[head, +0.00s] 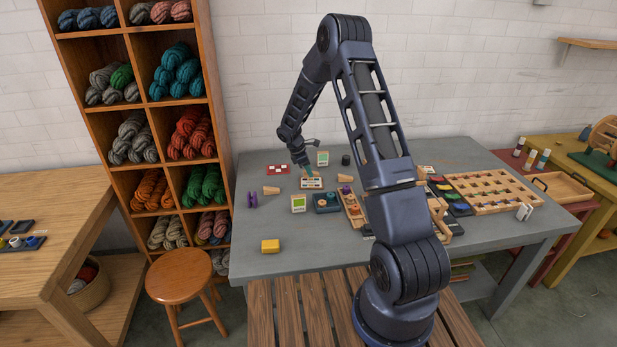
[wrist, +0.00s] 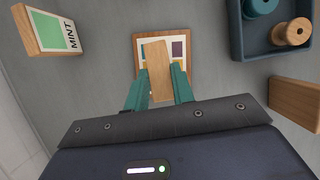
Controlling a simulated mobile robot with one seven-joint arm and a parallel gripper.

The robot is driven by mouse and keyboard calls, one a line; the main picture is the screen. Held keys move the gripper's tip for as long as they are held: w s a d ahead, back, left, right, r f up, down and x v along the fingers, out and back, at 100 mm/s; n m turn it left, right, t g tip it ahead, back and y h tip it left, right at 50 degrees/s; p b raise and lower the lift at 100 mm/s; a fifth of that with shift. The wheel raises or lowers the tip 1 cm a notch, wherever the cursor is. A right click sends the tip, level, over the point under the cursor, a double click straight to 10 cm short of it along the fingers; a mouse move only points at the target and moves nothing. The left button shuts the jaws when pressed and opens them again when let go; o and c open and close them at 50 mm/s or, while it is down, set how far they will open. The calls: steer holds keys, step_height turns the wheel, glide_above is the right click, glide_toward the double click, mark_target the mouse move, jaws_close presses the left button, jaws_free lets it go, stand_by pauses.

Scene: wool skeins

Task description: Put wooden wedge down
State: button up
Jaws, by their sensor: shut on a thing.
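My gripper (wrist: 158,88) is shut on the wooden wedge (wrist: 158,72), a pale wood piece between its two teal fingers. The wedge is over a wood-framed card (wrist: 141,44) with coloured patches and hides part of it. I cannot tell whether the wedge touches the card. In the head view my gripper (head: 311,173) is low over the same card (head: 311,186) on the grey table (head: 300,253); the held wedge is too small to make out there.
A MINT card block (wrist: 52,31) stands left in the wrist view. A blue tray (wrist: 239,45) with spools and a wooden block (wrist: 296,101) are at right. In the head view, similar wooden pieces (head: 271,190) lie nearby. A yellow block (head: 270,246) sits at the front left, with bare table around it.

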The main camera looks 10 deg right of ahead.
steer(key=shift+f, duration=1.6)
steer(key=shift+f, duration=0.1)
steer(key=o, duration=1)
steer(key=shift+c, duration=0.2)
